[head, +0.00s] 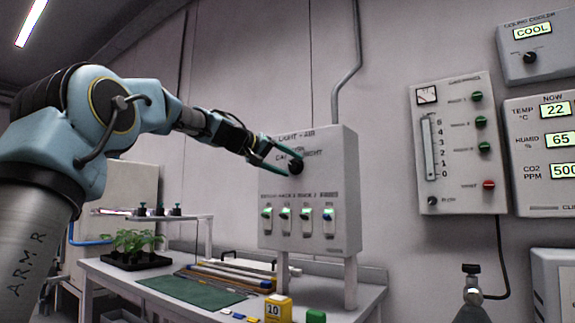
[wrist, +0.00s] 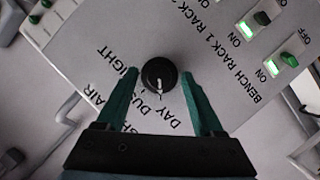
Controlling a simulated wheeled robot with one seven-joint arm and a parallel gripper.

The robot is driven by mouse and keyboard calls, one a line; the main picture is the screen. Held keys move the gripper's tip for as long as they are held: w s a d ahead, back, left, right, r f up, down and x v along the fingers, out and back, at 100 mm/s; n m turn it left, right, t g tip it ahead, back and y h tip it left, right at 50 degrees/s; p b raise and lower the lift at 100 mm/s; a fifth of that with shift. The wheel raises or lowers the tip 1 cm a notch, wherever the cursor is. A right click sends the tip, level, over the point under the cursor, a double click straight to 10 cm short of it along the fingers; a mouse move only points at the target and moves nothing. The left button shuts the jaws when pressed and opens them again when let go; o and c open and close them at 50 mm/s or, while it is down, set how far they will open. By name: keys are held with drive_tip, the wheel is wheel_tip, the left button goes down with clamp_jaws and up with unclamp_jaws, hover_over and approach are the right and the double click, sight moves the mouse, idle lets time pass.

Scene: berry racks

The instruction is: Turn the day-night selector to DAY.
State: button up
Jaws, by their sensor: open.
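The day-night selector is a round black knob (head: 297,167) on the grey light-air control box (head: 345,190). In the wrist view the selector (wrist: 160,73) is between the fingertips of my gripper (wrist: 157,78), with a gap on each side. The knob's white pointer line points down in that view, toward the DAY side of its printed labels. I cannot tell whether it sits exactly on the DAY mark. My gripper (head: 281,155) is open, its green fingers reaching the box face from the left. In the head view the fingers partly cover the knob and labels.
A bench (head: 343,298) with a green mat (head: 195,291) and a seedling tray (head: 137,261) stands below. Another valve panel (head: 459,150) hangs to the right.

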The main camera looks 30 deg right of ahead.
drive_tip(key=b+v, duration=0.2)
drive_tip(key=v, duration=0.8)
drive_tip(key=shift+a, duration=0.3)
drive_tip(key=shift+r, duration=0.1)
drive_tip(key=w+a+f+n+t+y, duration=0.15)
drive_tip(key=a+f+y, duration=0.4)
drive_tip(key=f, duration=1.05)
drive_tip(key=a+f+n+g+y, duration=0.1)
drive_tip(key=a+f+n+y, duration=0.2)
drive_tip(key=a+f, duration=0.95)
drive_tip(key=s+a+f+g+y, duration=0.1)
drive_tip(key=s+a+f+y, duration=0.1)
drive_tip(key=s+a+f, duration=0.45)
drive_tip(key=s+a+f+n+g+y, duration=0.15)
drive_tip(key=s+a+f, duration=0.25)
drive_tip(key=s+f, duration=0.5)
drive_tip(key=s+a+f+y, duration=0.2)
drive_tip(key=s+a+f, duration=0.35)
drive_tip(key=f, duration=0.55)
wheel_tip(320, 180, up, 20)
drive_tip(key=w+p, duration=0.1)
drive_tip(key=p, duration=1.8)
drive_tip(key=shift+w+r, duration=0.2)
drive_tip(key=shift+w, duration=0.15)
